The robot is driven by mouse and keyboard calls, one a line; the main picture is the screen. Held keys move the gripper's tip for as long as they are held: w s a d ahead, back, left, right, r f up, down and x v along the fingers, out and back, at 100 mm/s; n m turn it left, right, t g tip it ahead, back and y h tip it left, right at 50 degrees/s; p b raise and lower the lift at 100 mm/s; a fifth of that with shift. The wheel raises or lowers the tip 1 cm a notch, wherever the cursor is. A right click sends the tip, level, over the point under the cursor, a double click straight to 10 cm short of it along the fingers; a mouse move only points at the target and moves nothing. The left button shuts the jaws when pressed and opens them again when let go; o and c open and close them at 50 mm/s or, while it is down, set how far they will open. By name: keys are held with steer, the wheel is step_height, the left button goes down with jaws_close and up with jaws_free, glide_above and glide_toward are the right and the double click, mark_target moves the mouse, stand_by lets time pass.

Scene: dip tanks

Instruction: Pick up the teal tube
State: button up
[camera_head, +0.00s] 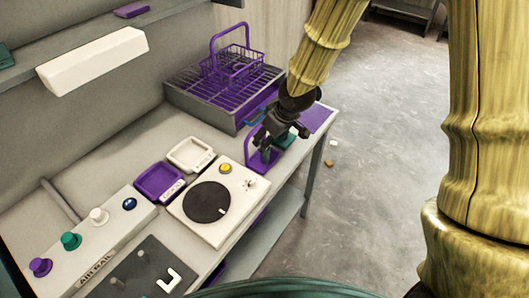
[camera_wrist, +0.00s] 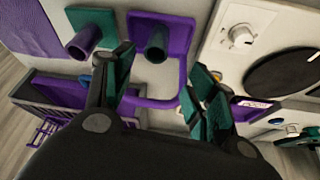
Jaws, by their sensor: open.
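The teal tube (camera_wrist: 156,43) stands on a purple base (camera_wrist: 178,38) in the wrist view. A thin purple loop (camera_wrist: 186,80) extends around it from the base. My gripper (camera_wrist: 163,78) is open, with its teal-padded fingers apart to the left and right of the tube's line. The tube appears ahead of the fingertips, and I see no contact. In the head view my gripper (camera_head: 268,145) is low over the bench's right end, beside the upright purple loop (camera_head: 249,152). The gripper partly hides the tube there.
A purple tube (camera_wrist: 82,43) on a teal base (camera_wrist: 98,22) stands close by on the left in the wrist view. In the head view, a white dial unit (camera_head: 233,188), two small trays, purple (camera_head: 142,188) and white (camera_head: 176,161), and a tank with a purple basket (camera_head: 232,70) are nearby.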

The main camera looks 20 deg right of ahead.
mark_target(265, 159)
steer(key=shift+w+d+x, duration=0.1)
steer(key=shift+x, duration=0.5)
steer(key=shift+w+d+x, duration=0.1)
steer(key=shift+x, duration=0.55)
steer(key=shift+p+x, duration=0.9)
steer(key=shift+x, duration=0.45)
steer(key=shift+d+x, duration=0.2)
steer(key=shift+x, duration=1.05)
steer(key=shift+s+f, duration=0.1)
steer(key=c, duration=1.1)
